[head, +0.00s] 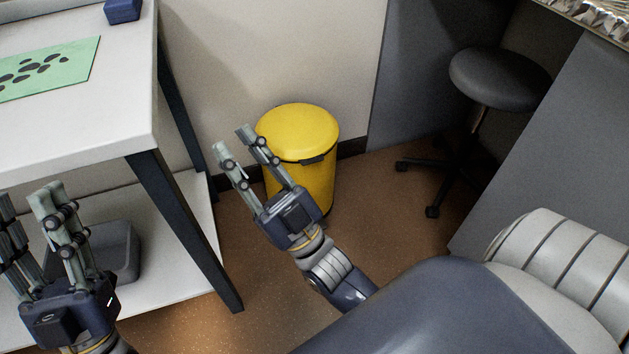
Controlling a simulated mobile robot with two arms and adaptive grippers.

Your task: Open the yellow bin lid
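The yellow bin (318,183) stands on the brown floor against the wall, in the middle of the head view. Its domed yellow lid (300,128) is down, with a dark latch or handle piece at the front rim. My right gripper (233,141) is in front of the bin's left side and covers part of it. Its fingers are apart, point up and left, and hold nothing; I cannot tell whether they touch the bin. My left gripper (27,205) is at the lower left by the white table, fingers apart and empty.
A white table (110,115) with dark legs and a lower shelf (170,265) stands left, bearing a green sheet (48,68) and a blue block (122,11). A grey tray (122,250) is on the shelf. A dark stool (498,78) stands right. Floor right of the bin is clear.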

